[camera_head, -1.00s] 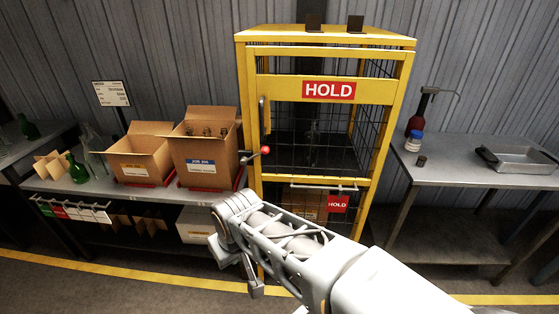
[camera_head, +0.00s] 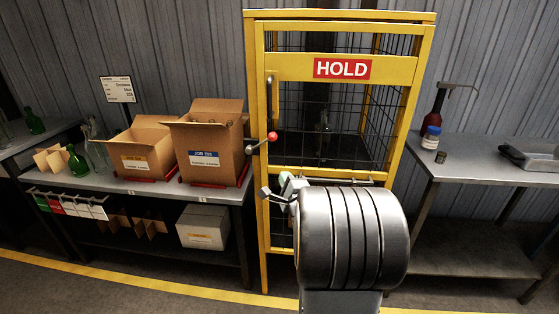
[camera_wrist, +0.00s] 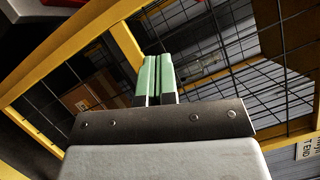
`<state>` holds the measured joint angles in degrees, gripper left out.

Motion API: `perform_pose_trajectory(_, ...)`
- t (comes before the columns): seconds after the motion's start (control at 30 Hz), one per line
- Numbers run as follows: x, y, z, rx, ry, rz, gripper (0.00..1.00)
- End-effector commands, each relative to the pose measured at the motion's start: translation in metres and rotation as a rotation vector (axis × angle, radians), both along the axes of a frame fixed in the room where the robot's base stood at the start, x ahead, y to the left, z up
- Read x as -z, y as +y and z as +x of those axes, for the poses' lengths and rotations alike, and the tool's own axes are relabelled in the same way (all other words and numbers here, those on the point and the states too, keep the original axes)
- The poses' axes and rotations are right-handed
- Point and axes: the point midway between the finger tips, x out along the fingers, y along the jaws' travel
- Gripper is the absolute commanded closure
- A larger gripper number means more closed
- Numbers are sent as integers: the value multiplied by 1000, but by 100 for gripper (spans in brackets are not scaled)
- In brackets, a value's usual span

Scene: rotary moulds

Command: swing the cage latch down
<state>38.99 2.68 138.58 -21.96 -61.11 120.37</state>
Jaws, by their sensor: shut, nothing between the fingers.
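The yellow cage (camera_head: 425,70) with black mesh stands in the middle of the head view, a red HOLD sign on its upper door. The cage latch (camera_head: 261,142) is a short grey lever at the door's left post. It slants up to the right to a red ball knob (camera_head: 272,136). My gripper (camera_head: 285,182) is below and slightly right of the knob, apart from it, in front of the lower door. In the wrist view my gripper's green fingers (camera_wrist: 157,76) are shut and empty, pointing towards mesh. I cannot make out the latch there.
A left bench (camera_head: 85,182) bears two open cartons (camera_head: 146,156) (camera_head: 208,143) on red trays, close to the latch. A right bench (camera_head: 478,172) bears a dark bottle (camera_head: 434,105) and a metal pan (camera_head: 530,154). My arm hides part of the lower door.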

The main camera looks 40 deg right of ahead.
Motion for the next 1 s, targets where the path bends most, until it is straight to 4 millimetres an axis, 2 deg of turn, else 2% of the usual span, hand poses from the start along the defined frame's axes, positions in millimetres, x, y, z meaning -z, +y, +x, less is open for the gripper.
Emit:
perform_pose_trajectory(0.03, 10, -9, -6, -11, -77, 59, 100)
perform_pose_trajectory(0.2, 10, -22, -20, -82, -279, 204, 100)
perform_pose_trajectory(0.3, 9, -26, -26, -111, -340, 246, 100)
perform_pose_trajectory(0.77, 7, -27, -28, -132, -375, 272, 100)
perform_pose_trajectory(1.0, -2, -32, -10, -133, -374, 269, 100)
